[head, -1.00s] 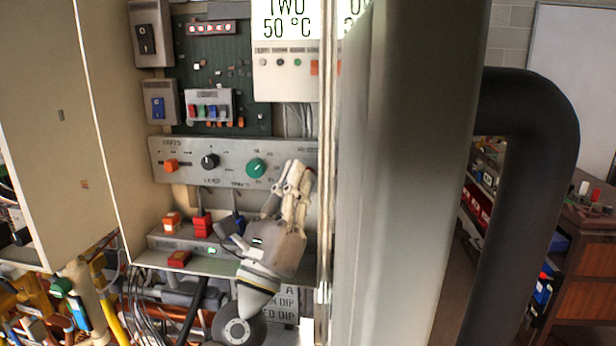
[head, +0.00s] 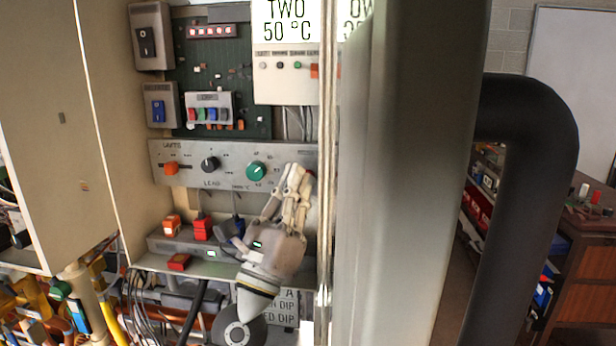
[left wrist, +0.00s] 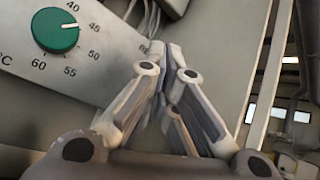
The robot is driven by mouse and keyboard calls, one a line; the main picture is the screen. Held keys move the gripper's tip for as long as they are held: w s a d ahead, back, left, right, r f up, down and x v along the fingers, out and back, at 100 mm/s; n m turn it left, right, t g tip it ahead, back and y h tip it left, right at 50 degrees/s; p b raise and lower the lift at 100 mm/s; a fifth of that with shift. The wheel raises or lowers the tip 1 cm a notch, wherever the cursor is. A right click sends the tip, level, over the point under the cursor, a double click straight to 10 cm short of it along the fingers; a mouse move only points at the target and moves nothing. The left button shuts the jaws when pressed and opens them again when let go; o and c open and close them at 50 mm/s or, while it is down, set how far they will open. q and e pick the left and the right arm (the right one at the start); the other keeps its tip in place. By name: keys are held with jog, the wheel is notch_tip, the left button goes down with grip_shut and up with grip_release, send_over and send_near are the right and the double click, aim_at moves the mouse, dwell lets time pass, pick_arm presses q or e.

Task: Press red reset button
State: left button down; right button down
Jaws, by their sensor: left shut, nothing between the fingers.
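A white control box (head: 286,85) high in the cabinet has a row of small buttons. The orange-red one (head: 315,71) at its right end is partly behind the door edge; no reset label is readable. My left gripper (head: 298,169) is shut and empty, below this box and right of the green dial (head: 256,171). In the left wrist view its fingertips (left wrist: 158,50) meet near the lower panel's edge, right of the green dial (left wrist: 55,30); contact cannot be told. My right gripper is not in view.
The door edge (head: 326,180) stands close right of my left gripper. Red plugs (head: 203,228) and a grey strip with a red switch (head: 179,262) lie low in the cabinet. A thick dark pipe-like form (head: 545,130) fills the right side.

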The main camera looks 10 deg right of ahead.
pick_arm(q)
jog(key=shift+w+d+b, duration=0.2)
jog(key=shift+w+b, duration=0.2)
jog(key=shift+w+d+b, duration=0.1)
jog(key=shift+w+b, duration=0.25)
jog(key=shift+b, duration=0.1)
dwell(0.7)
jog(key=shift+s, duration=0.15)
dwell(0.3)
jog(key=shift+s+a+p, duration=0.3)
jog(key=shift+s+p, duration=0.3)
jog(key=shift+s, duration=0.05)
